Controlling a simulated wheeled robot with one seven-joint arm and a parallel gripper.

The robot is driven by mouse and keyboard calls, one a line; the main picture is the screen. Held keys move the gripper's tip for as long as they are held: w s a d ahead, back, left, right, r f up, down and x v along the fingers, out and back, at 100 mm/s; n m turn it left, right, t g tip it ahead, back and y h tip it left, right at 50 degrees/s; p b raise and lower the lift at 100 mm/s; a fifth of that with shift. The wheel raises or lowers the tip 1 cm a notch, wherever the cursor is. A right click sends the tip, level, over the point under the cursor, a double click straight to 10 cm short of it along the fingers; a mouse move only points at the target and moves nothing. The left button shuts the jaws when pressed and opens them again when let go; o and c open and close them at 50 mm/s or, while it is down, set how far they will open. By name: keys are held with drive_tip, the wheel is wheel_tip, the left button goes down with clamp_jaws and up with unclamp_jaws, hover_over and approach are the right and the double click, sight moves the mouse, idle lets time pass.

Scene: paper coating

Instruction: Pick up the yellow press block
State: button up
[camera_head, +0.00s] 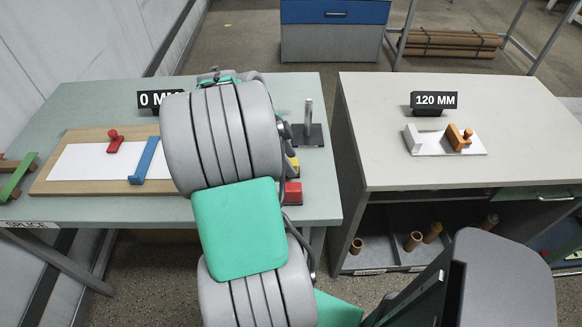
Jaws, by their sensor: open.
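A small yellow block (294,163), likely the yellow press block, shows at the right part of the left table, just beside my arm. My arm hides part of it. A red block (293,193) sits just in front of it near the table's front edge. My gripper is not visible; my large grey and green arm covers the area where the tool end may be, so its distance from the yellow block cannot be told.
The left table (90,100) holds a wooden board (45,187) with white paper (90,162), a red-knobbed piece (114,141), a blue bar (144,160) and a "0 MM" sign (158,98). A dark stand (308,132) is behind the yellow block. A gap separates the right table (380,110).

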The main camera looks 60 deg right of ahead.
drive_tip(key=shift+x, duration=0.85)
clamp_jaws()
